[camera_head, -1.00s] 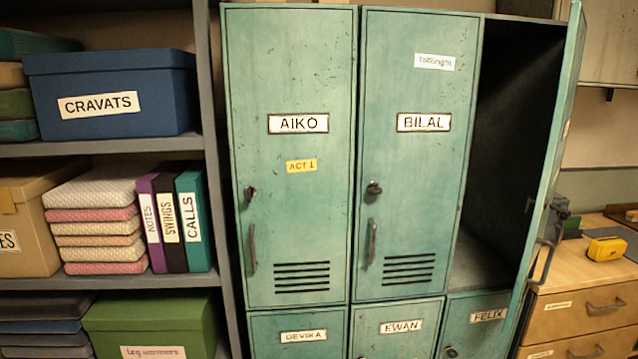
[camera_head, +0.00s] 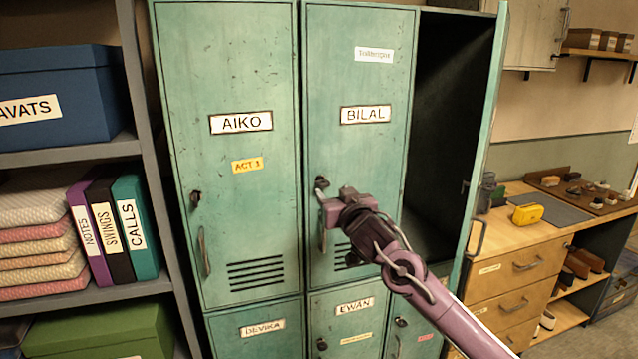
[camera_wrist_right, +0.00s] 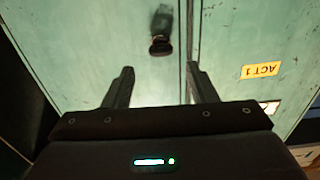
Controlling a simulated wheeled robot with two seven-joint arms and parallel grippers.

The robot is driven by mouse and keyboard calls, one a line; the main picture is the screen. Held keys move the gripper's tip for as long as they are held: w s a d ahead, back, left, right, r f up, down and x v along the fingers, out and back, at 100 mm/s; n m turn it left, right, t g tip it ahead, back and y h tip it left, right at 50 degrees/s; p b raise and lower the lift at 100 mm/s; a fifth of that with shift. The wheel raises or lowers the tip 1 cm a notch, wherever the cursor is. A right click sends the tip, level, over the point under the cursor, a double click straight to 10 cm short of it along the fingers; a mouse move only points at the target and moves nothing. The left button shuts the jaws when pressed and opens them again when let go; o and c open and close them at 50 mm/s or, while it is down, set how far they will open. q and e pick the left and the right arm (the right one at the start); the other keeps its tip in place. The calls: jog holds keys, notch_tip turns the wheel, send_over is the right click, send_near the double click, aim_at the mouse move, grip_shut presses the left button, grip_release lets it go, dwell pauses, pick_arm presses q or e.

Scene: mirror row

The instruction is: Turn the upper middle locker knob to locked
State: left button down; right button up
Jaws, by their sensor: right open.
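The upper middle locker is the green door (camera_head: 384,80) labelled BILAL, and it is shut. Its small dark knob (camera_head: 321,183) sits near the door's left edge, above a vertical handle (camera_head: 323,238) that my gripper partly covers. My right gripper (camera_head: 326,206) is at the door, just below the knob in the head view. In the right wrist view, which is upside down, the knob (camera_wrist_right: 160,46) shows beyond and between the two open fingertips (camera_wrist_right: 158,70), with nothing held. I cannot tell the knob's exact turn angle. My left gripper is not in view.
The AIKO locker (camera_head: 225,60) is shut on the left, with its own knob. The locker on the right stands open, its door (camera_head: 485,130) swung outward beside my right arm. Shelves of boxes and binders (camera_head: 135,228) stand left. A drawer bench (camera_head: 520,275) stands right.

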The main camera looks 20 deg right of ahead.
aim_at(325, 185)
jog(key=w, duration=0.2)
jog(key=w+p, duration=0.1)
jog(key=w, duration=0.1)
jog(key=shift+w+a+r, duration=0.1)
jog(key=shift+w+a, duration=0.1)
jog(key=shift+w, duration=0.5)
jog(key=c, duration=1)
